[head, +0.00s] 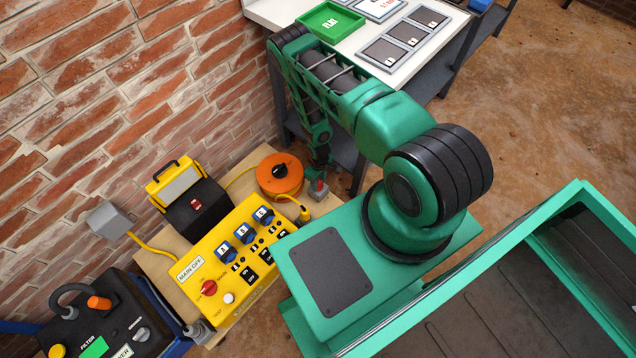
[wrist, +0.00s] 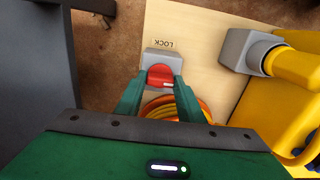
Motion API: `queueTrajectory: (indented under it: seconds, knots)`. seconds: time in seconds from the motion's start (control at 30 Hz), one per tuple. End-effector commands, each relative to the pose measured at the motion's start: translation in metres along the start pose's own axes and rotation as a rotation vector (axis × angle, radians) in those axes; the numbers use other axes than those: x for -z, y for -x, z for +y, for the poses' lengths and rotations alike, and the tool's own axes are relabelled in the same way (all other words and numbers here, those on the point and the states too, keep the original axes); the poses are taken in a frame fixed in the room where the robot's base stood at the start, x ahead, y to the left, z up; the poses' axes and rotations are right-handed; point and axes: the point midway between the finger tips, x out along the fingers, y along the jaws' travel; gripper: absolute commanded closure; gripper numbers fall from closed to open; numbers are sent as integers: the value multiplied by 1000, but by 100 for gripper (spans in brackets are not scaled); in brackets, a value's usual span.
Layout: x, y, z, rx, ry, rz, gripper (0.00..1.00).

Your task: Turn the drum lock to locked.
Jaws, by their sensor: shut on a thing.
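The drum lock is a grey block with a red knob (wrist: 163,74), beside a label reading LOCK (wrist: 163,43) in the wrist view. It also shows as a small grey block (head: 318,194) with a red top in the head view. My gripper (wrist: 161,84) has its two green fingers on either side of the red knob and is shut on it. In the head view my gripper (head: 319,180) points down at the lock. The orange cable drum (head: 279,181) stands just left of the lock. The fingers partly hide the knob, and I cannot read its setting.
A yellow control box (head: 236,262) with switches and a grey socket with a yellow plug (wrist: 250,53) are close by on the wooden board. A yellow work lamp (head: 176,184) stands by the brick wall. A white-topped table (head: 355,45) is behind my arm.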

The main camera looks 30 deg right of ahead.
Motion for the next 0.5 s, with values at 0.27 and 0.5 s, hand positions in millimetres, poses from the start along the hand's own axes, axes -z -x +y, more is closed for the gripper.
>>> queueTrajectory:
  seconds: [0.27, 0.5]
  knots:
    - [4, 1, 0, 0, 1, 8, 47]
    - [2, 1, 0, 0, 0, 4, 47]
